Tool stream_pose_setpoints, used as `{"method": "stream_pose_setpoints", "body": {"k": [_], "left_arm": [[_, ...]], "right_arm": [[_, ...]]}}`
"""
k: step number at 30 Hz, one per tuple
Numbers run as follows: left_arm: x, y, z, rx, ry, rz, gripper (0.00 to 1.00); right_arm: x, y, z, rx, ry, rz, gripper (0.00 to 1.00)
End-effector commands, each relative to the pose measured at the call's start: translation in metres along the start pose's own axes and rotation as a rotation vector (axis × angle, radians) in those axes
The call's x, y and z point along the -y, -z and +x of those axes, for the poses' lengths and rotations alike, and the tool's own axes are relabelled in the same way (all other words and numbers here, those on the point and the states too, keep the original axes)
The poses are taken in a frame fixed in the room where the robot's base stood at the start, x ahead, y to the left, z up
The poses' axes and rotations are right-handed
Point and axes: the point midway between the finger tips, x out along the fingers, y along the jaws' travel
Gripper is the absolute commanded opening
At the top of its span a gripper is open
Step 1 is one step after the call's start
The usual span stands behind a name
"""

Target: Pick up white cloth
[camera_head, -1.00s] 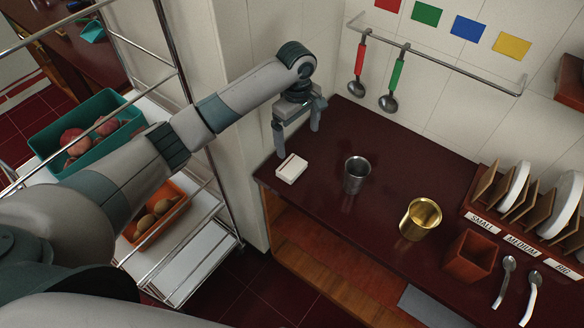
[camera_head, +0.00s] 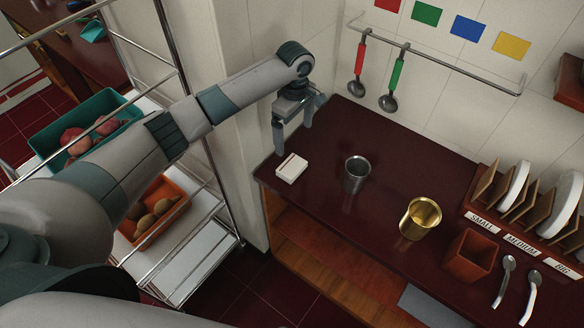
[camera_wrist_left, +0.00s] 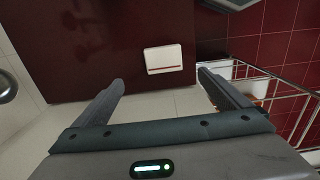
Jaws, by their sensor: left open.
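The white cloth (camera_head: 291,168) is a small folded rectangle with a thin red line, lying flat near the left end of the dark red counter (camera_head: 345,125). My left gripper (camera_head: 294,138) is open and empty, above and behind the cloth at the wall side. In the left wrist view the cloth (camera_wrist_left: 163,59) shows beyond the two spread fingertips (camera_wrist_left: 160,82), roughly between them and apart from both. My right gripper is in neither view.
A grey metal cup (camera_head: 356,174) and a brass cup (camera_head: 420,218) stand right of the cloth. Ladles hang from a wall rail (camera_head: 440,63). A wire rack (camera_head: 215,190) with a teal bin (camera_head: 60,140) and orange bin (camera_head: 150,222) stands left.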

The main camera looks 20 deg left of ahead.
Motion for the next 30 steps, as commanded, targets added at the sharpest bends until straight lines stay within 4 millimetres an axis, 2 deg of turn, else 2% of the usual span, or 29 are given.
{"method": "stream_pose_setpoints", "body": {"k": [9,12,17,30], "left_arm": [[0.001,0.000,0.059,0.000,0.002,0.000,0.96],[0.001,0.000,0.074,-0.001,0.000,0.001,0.96],[0.001,0.000,0.082,0.000,-0.001,0.000,0.96],[0.001,0.000,0.083,0.000,0.000,0.000,0.96]], "right_arm": [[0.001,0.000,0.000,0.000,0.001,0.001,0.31],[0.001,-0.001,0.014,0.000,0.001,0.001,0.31],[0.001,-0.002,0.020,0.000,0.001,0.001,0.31],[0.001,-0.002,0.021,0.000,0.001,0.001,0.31]]}}
